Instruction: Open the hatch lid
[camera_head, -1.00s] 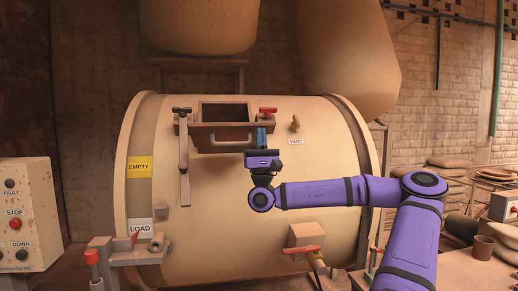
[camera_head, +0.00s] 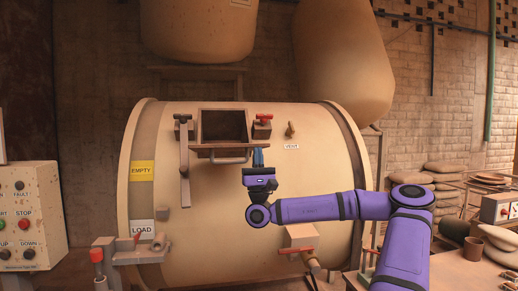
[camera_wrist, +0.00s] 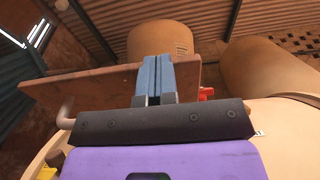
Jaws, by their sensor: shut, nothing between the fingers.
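The hatch lid (camera_head: 222,147) is a brown plate at the front of the square hatch opening (camera_head: 224,125) in the cream drum. In the head view I see it nearly edge-on, with its bar handle (camera_head: 230,159) beneath. The opening above it is uncovered. In the wrist view the lid (camera_wrist: 108,88) spans behind my fingers, with the handle (camera_wrist: 66,112) at left. My gripper (camera_head: 258,150) is at the lid's right end, away from the handle. Its blue fingers (camera_wrist: 153,60) are together and empty, overlapping the lid; I cannot tell whether they touch it.
A dark-knobbed lever (camera_head: 184,160) stands left of the hatch; a red-handled valve (camera_head: 262,127) is at its right. A vent knob (camera_head: 290,130) sits further right. Large hanging vessels (camera_head: 205,35) are overhead. A control box (camera_head: 32,220) stands at left.

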